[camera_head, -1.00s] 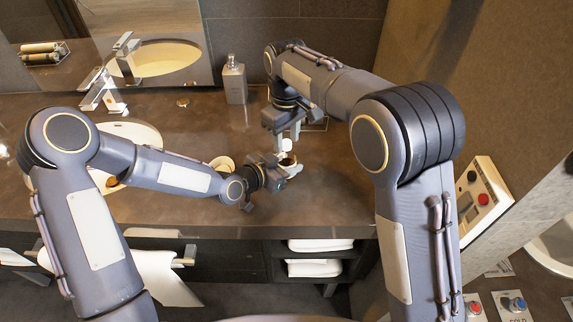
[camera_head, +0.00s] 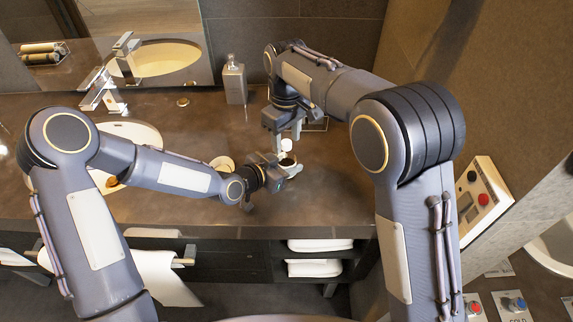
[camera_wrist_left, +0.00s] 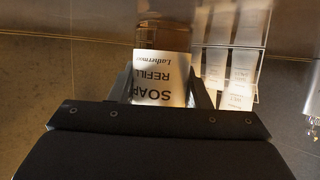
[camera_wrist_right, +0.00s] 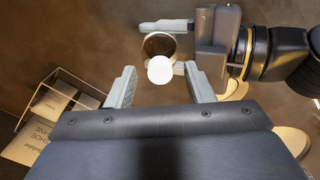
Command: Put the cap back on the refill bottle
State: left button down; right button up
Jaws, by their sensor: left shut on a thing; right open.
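The refill bottle shows in the left wrist view with its "SOAP REFILL" label (camera_wrist_left: 162,78). My left gripper (camera_head: 280,174) is shut on this bottle, which is mostly hidden in the head view. The white round cap (camera_wrist_right: 160,70) shows at the bottle's top, over the amber body (camera_wrist_right: 158,43) in the right wrist view. It also shows in the head view (camera_head: 286,145). My right gripper (camera_wrist_right: 157,80) is open, with its fingers apart on either side of the cap. I cannot tell whether the cap is fully seated.
A soap dispenser (camera_head: 234,80) stands at the back of the counter. A wire holder with cards (camera_wrist_right: 50,112) is close to my right gripper. The basin (camera_head: 135,132) and tap (camera_head: 101,92) are at the left.

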jog(key=shift+r, duration=0.1)
notch_tip(320, 180, up, 12)
dwell(0.5)
pick_arm(q)
jog(key=c, duration=0.7)
grip_release()
jog(key=shift+a, duration=0.1)
jog(key=b+v, duration=0.1)
jog(key=v, duration=0.5)
jog(key=shift+s+a, duration=0.1)
jog(key=shift+a, duration=0.05)
jog(key=shift+s+a+r, duration=0.35)
jog(key=shift+s, duration=0.15)
pick_arm(e)
jog(key=shift+f, duration=0.75)
